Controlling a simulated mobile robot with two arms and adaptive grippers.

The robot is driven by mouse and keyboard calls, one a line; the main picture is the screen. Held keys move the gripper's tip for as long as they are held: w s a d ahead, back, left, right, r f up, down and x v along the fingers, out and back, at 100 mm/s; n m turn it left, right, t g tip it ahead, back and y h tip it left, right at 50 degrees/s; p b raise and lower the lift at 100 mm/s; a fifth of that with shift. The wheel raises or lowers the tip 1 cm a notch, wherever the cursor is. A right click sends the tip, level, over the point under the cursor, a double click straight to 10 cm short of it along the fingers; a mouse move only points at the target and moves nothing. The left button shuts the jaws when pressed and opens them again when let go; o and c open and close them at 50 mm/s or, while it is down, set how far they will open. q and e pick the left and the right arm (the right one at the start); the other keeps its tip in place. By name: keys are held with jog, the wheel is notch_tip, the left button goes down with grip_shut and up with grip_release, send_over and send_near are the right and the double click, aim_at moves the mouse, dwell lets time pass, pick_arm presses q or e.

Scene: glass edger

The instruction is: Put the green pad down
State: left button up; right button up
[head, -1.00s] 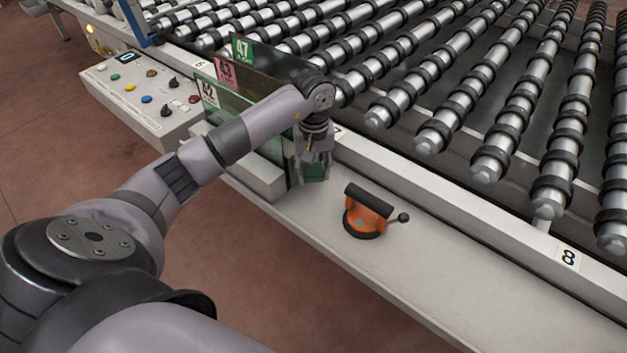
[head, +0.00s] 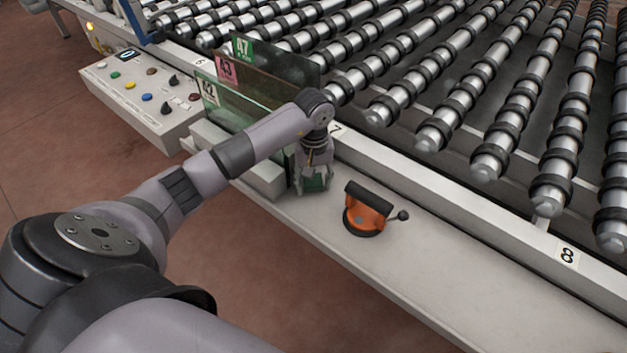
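My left gripper (head: 313,186) points down at the right end of the glass rack, low over the white ledge (head: 430,265). A green pad (head: 316,183) shows between its fingers, and the gripper appears shut on it. The pad is mostly hidden by the fingers. I cannot tell whether its underside touches the ledge. My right gripper is not in view.
An orange suction lifter (head: 368,210) with a black handle stands on the ledge just right of the gripper. Labelled glass sheets (head: 240,105) stand in the rack to the left. A control box (head: 140,98) and the roller conveyor (head: 460,100) lie beyond. The ledge's right part is clear.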

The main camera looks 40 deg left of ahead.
aim_at(314, 184)
pick_arm(q)
jog(key=shift+r, duration=0.3)
notch_tip(314, 184, up, 12)
jog(key=b, duration=0.2)
jog(key=shift+f, duration=0.2)
